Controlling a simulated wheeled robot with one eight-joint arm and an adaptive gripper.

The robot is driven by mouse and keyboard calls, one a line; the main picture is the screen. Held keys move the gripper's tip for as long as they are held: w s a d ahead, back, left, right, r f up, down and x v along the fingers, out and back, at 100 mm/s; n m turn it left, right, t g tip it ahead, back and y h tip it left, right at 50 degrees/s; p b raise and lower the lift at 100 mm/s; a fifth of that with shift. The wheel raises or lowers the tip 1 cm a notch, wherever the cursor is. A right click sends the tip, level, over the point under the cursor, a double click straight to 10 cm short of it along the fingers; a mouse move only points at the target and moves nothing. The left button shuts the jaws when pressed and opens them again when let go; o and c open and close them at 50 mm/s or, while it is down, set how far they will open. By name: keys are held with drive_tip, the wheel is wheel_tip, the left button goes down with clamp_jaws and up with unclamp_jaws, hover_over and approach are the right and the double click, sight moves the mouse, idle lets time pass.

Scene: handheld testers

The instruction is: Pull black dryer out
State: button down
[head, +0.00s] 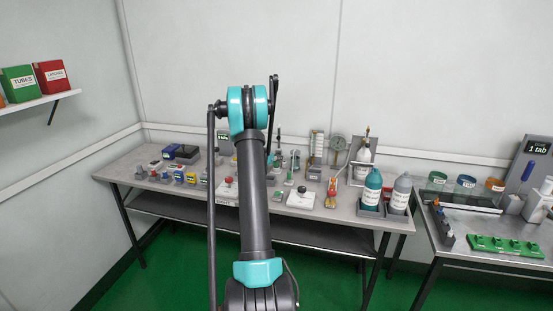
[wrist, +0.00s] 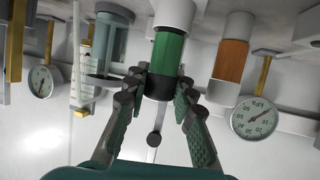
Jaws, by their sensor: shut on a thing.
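In the wrist view, the black dryer (wrist: 168,50) is a cylinder with a green band, a white part above and a black end below. My gripper (wrist: 160,85) is shut on its black end, one finger on each side. To its right is another cylinder with an orange-brown band (wrist: 232,60) and white ends. To its left is a clear grey-topped cylinder (wrist: 112,40) with a dark rim. In the head view my arm hides my gripper and the dryer.
A round kPa gauge (wrist: 254,118) is close at the right in the wrist view, and another gauge (wrist: 41,82) is at the left. The grey bench (head: 135,168) is crowded with small testers. A teal bottle (head: 372,190) and a grey bottle (head: 401,193) stand at its right end.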

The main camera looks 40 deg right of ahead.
drive_tip(key=shift+r, duration=0.15)
drive_tip(key=shift+r, duration=2.8)
